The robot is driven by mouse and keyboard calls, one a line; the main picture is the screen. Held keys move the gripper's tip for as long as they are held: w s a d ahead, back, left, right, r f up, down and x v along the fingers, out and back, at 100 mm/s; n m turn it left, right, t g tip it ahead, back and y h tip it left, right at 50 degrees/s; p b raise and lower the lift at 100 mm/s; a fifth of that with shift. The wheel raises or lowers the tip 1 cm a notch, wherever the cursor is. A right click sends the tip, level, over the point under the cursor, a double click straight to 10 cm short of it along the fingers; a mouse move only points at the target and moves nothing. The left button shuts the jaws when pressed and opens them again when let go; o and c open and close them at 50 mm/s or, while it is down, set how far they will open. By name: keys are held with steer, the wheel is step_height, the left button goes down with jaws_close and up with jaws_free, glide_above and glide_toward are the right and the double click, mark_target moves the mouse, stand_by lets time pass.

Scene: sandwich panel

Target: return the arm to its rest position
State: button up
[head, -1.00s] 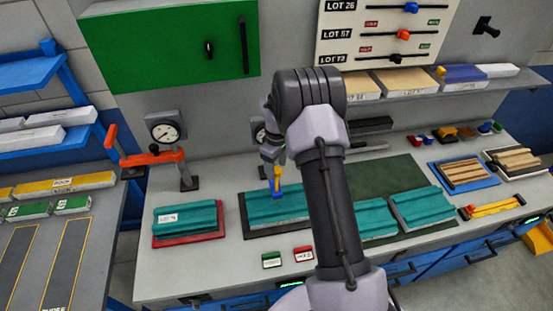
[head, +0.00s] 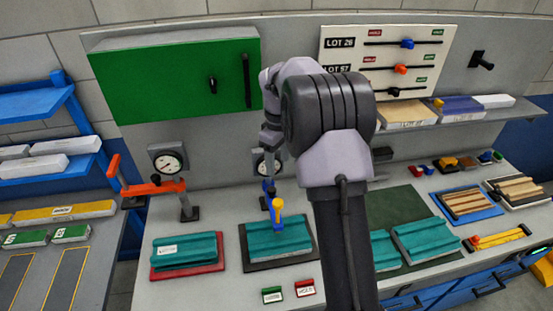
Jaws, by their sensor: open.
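My arm rises from the bottom centre of the head view and bends over at the top. My gripper (head: 274,205) hangs down from it, with a blue finger and a yellow-tipped finger showing, and it is open. It is above or just behind a teal ribbed panel (head: 280,240) on a dark mat (head: 248,262). I cannot tell the exact gap between the fingers and the panel. Nothing shows between the fingers. My forearm hides part of the bench to the right of this panel.
Another teal panel (head: 185,250) lies on a red mat (head: 218,266) at left. An orange-handled clamp (head: 152,187) and a gauge (head: 168,160) stand behind it. A green cabinet (head: 175,75) and a lot board (head: 345,50) are on the wall. More teal panels (head: 425,238) lie right of my arm.

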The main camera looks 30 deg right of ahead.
steer(key=s+a+f+m+t+y+b, duration=0.1)
steer(key=s+a+f+m+t+b, duration=0.15)
steer(key=s+a+b, duration=0.7)
steer(key=s+a+f+m+t+b, duration=0.2)
steer(key=s+a+f+m+b, duration=0.3)
steer(key=s+b, duration=0.65)
steer(key=s+a+f+m+t+y+b, duration=0.1)
steer(key=s+a+f+m+b, duration=0.1)
steer(key=s+a+f+b, duration=0.3)
steer(key=s+f+b, duration=0.3)
steer(key=s, duration=0.1)
steer(key=shift+a+f+m+b, duration=0.2)
steer(key=shift+f+m+b, duration=0.1)
steer(key=shift+m, duration=0.05)
